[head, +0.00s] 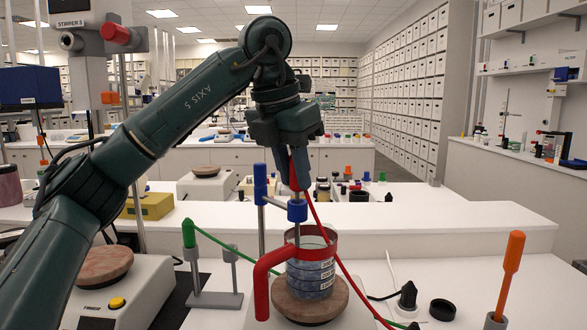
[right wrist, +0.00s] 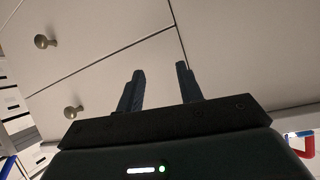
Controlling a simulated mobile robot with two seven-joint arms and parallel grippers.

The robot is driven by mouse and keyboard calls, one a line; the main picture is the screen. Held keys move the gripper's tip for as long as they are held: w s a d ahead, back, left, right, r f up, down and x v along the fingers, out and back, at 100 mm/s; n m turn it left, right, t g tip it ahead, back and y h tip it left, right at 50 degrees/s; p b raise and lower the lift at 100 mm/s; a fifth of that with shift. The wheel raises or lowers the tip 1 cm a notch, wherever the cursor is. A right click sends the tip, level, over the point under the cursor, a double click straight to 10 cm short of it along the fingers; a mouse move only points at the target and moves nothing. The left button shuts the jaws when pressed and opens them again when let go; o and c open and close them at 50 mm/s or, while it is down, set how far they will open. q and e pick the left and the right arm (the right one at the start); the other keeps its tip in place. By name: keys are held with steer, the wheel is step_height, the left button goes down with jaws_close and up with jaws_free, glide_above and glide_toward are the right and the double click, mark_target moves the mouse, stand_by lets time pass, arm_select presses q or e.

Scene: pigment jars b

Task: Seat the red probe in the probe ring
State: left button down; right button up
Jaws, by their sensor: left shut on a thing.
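My left gripper (head: 292,172) is shut on the red probe (head: 294,182), held upright directly above the blue probe ring (head: 297,211). The ring sits on an arm from the blue-topped stand (head: 260,182). A thin metal shaft shows below the ring and reaches down toward the clear jar (head: 311,272) with its red handle (head: 262,285). The handle of the probe is at or just above the ring; I cannot tell whether they touch. A red cable runs from the probe down to the right. My right gripper (right wrist: 160,90) is open and empty in the right wrist view.
The jar stands on a round brown-topped stirrer (head: 342,304). A green probe (head: 188,233) stands in a holder at left, an orange one (head: 512,262) at right. A black ring (head: 442,309) lies on the bench. My right gripper faces white drawers (right wrist: 95,50).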

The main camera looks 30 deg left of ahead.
arm_select(q)
steer(key=shift+f+b, duration=0.6)
steer(key=shift+f, duration=0.35)
arm_select(e)
steer(key=shift+a+f, duration=0.1)
steer(key=shift+f, duration=0.4)
arm_select(q)
steer(key=c, duration=1.1)
jaws_free()
steer(key=shift+c, duration=0.2)
steer(key=shift+r, duration=0.15)
steer(key=d+p+v, duration=0.1)
steer(key=p+v, duration=0.3)
steer(key=v, duration=0.9)
steer(key=shift+a, duration=0.5)
arm_select(e)
steer(key=shift+s+d+r+n, duration=0.1)
steer(key=shift+s+r+n, duration=0.1)
steer(key=shift+r, duration=0.4)
steer(key=shift+s+d+r+n, duration=0.1)
steer(key=shift+r+n, duration=0.1)
steer(key=shift+r, duration=0.4)
steer(key=shift+w+r, duration=0.15)
